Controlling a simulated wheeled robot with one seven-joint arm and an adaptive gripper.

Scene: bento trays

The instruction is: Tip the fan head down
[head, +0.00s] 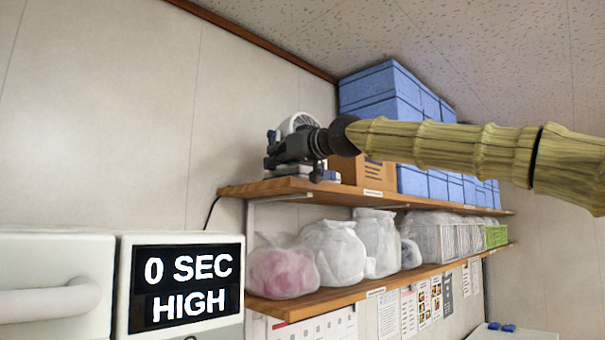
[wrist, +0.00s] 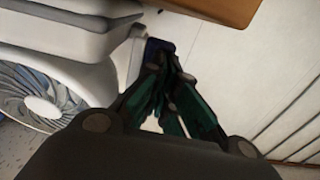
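The white fan stands on the top wooden shelf (head: 285,187). Its round head (head: 300,122) shows above and behind my gripper (head: 282,152) in the head view. The gripper hides much of the fan's middle. In the wrist view, which is turned over, the fan head (wrist: 40,95) is at the left with its grille and hub visible. The fan's pale base (wrist: 60,22) is above it. My gripper (wrist: 160,52) reaches past the side of the fan, and its fingers come together at dark blue tips. I see nothing held between them. Contact with the fan cannot be told.
A cardboard box (head: 362,171) and stacked blue boxes (head: 385,90) stand right of the fan, behind my arm. The lower shelf (head: 335,297) holds white bags and a pink bag (head: 283,272). A display box (head: 185,287) reads "0 SEC HIGH". The wall left of the fan is bare.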

